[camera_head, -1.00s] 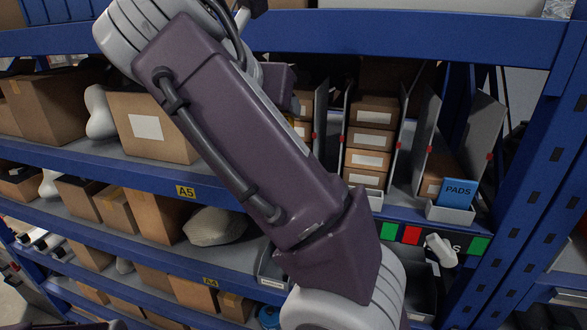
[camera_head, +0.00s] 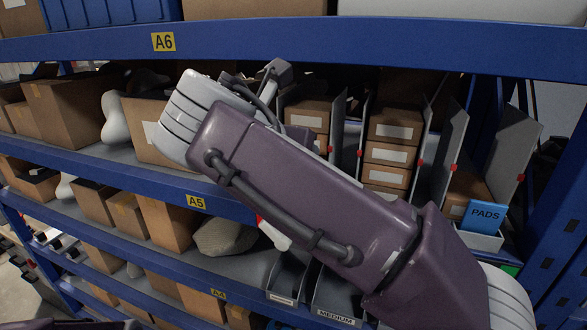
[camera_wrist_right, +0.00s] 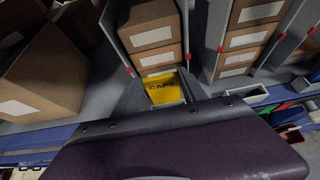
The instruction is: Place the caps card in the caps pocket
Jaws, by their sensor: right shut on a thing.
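The yellow caps card (camera_wrist_right: 162,84) stands in the right wrist view, its lettering facing me. My right gripper (camera_wrist_right: 161,78) is shut on it, with grey fingers at either side. A pale pocket (camera_wrist_right: 166,98) shows at the card's lower edge, at the front of the shelf below the boxes. I cannot tell how far the card is inside it. In the head view my right forearm hides the card, the pocket and the fingertips. My left gripper is not in view.
Grey dividers with red clips (camera_head: 452,140) separate stacked boxes (camera_head: 390,152). A blue PADS card (camera_head: 485,214) stands in a white pocket at right. Another white pocket (camera_wrist_right: 246,97) looks empty. The A6 shelf beam (camera_head: 300,38) runs above my arm.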

